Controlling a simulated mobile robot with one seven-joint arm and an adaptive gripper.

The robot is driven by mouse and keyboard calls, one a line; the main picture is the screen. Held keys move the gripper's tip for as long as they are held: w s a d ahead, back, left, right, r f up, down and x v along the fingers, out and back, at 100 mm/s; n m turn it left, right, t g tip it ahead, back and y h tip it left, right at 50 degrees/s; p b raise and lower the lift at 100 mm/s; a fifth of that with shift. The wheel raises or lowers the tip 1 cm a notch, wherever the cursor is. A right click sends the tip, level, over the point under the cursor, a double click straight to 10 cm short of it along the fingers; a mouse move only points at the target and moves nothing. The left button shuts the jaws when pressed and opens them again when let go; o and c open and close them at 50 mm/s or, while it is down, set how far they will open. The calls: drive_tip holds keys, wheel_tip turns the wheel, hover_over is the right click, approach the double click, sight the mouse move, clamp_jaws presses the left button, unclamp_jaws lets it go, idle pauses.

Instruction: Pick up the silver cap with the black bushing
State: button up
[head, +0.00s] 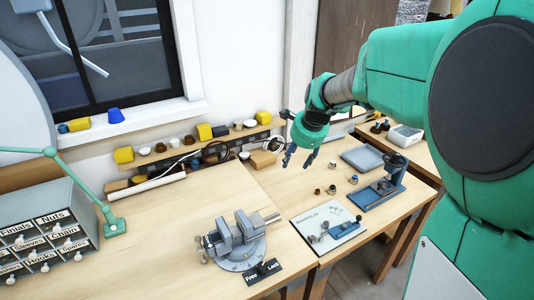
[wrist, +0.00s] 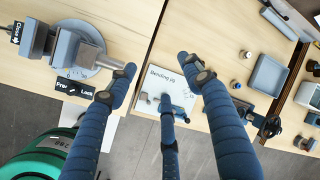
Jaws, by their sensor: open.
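Several small cap-like parts stand loose on the right table: a dark one (head: 318,191), one with a pale metallic side (head: 332,189), one with a silver body (head: 353,179) and one farther back (head: 333,165). In the wrist view two small metallic parts show, one (wrist: 246,55) toward the tray and one (wrist: 236,84) below it. They are too small for me to tell which is the silver cap with the black bushing. My gripper (head: 300,157) is open and empty above the tables, left of these parts. Its spread fingers (wrist: 163,82) also show in the wrist view.
A vise (head: 236,236) stands on the left table (head: 170,220). A white bending jig plate (head: 328,222) with metal pieces and a blue press (head: 382,187) stand on the right table. A grey tray (head: 362,158) lies behind. A shelf with clutter runs along the wall.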

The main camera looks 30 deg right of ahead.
drive_tip(key=w+d+f+m, duration=0.1)
drive_tip(key=d+f+m, duration=0.7)
drive_tip(key=d, duration=0.6)
drive_tip(key=w+d+f+m, duration=0.1)
drive_tip(key=d+f+m, duration=0.7)
drive_tip(key=d+f, duration=0.3)
drive_tip(key=d, duration=0.3)
drive_tip(key=shift+w+d+h, duration=0.25)
drive_tip(key=shift+w+h, duration=0.05)
drive_tip(key=shift+w, duration=0.1)
drive_tip(key=shift+f+g, duration=0.15)
drive_tip(key=shift+g, duration=0.15)
drive_tip(key=b, duration=0.2)
hover_over(333, 187)
drive_tip(key=s, duration=0.2)
wheel_tip(333, 187, down, 8)
drive_tip(key=shift+a, duration=0.2)
drive_tip(key=shift+b+x, duration=0.75)
drive_tip(key=shift+x, duration=1.7)
